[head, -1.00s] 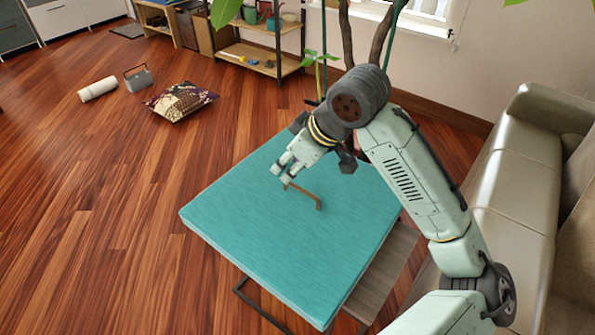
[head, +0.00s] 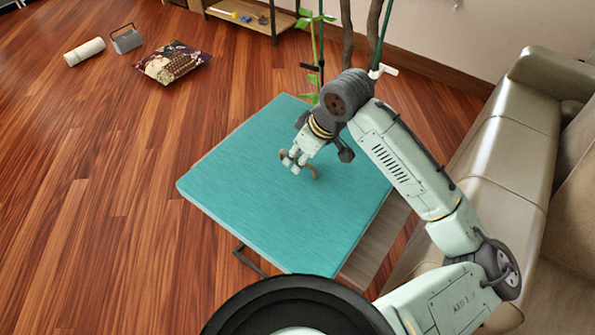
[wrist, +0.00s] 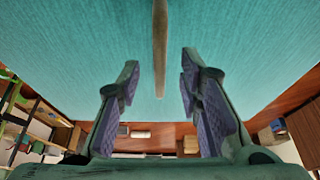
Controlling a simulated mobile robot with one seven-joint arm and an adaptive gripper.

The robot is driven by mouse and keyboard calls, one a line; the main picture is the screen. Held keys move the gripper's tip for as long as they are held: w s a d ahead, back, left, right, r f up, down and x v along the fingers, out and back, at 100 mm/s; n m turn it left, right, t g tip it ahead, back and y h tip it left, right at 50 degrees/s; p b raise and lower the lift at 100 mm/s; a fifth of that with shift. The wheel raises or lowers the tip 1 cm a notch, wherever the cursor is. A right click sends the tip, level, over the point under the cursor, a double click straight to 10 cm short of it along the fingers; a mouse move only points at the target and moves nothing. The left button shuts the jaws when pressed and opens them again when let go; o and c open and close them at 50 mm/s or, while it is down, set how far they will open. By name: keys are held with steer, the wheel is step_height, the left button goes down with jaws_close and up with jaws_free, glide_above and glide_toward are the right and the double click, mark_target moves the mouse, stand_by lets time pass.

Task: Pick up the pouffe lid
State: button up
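The pouffe lid is a square teal panel (head: 240,190) on a low metal-framed base, seen in the head view. It also fills the upper part of the wrist view (wrist: 80,50). A thin brown arched handle (head: 314,173) stands on it. My gripper (head: 293,163) is at the handle, low over the lid, and hides part of it. In the wrist view my gripper (wrist: 158,75) has its two purple-padded fingers spread apart. The handle (wrist: 160,45) lies in line with the gap between them, with clear space on both sides.
A beige sofa (head: 500,150) stands close on the right, with a wooden surface (head: 375,245) between it and the lid. A plant with trunks (head: 365,35) rises behind. A patterned cushion (head: 172,62), white roll (head: 84,51) and grey box (head: 126,39) lie on open floor at left.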

steer(key=shift+w+a+f, duration=0.1)
steer(key=shift+f, duration=0.35)
steer(key=shift+c, duration=0.2)
jaws_close()
steer(key=shift+r, duration=0.1)
